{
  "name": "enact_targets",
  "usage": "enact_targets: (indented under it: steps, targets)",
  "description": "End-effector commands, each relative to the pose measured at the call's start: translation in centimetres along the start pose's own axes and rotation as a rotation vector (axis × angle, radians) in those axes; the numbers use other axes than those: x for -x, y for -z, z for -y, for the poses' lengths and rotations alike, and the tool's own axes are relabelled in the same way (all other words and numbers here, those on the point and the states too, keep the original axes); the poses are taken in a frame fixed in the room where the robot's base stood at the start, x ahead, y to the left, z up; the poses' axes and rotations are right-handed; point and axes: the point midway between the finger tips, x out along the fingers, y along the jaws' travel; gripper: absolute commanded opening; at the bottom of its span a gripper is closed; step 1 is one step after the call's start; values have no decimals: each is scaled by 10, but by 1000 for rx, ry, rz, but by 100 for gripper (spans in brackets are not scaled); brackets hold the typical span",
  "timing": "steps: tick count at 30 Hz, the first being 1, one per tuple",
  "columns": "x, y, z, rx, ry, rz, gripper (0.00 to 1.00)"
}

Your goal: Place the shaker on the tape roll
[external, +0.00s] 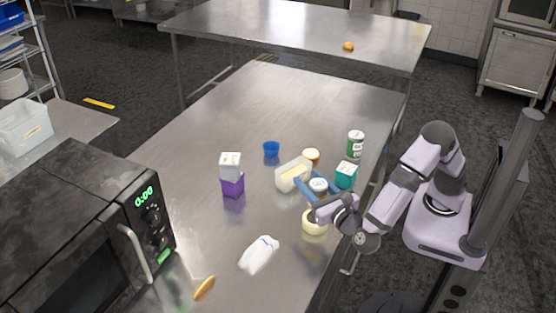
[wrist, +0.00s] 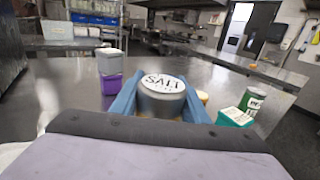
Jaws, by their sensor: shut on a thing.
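The shaker (external: 318,185) is a grey cylinder with a white lid. In the wrist view the shaker (wrist: 163,98) shows "SALT" lettering on top and stands roughly upright between the fingers. My gripper (external: 316,186) has blue fingers and is shut on the shaker, over the right part of the steel table. A cream, round thing that looks like the tape roll (external: 312,227) lies on the table just below my wrist in the external view, partly hidden by it. The shaker is apart from it, on its far side. The shaker's height above the table is hard to tell.
A clear container (external: 283,183) with something yellow is left of the shaker. A teal box (external: 346,176), a green can (external: 355,146) and a small jar (external: 311,154) stand nearby. A white bundle (external: 258,254) lies in front.

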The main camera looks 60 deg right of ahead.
Motion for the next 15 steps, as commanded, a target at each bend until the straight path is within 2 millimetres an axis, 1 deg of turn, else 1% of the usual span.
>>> enact_targets:
  steps: [8,15]
  targets:
    - [0,8,0,0,-1,1,14]
    - [0,34,0,3,-2,0,14]
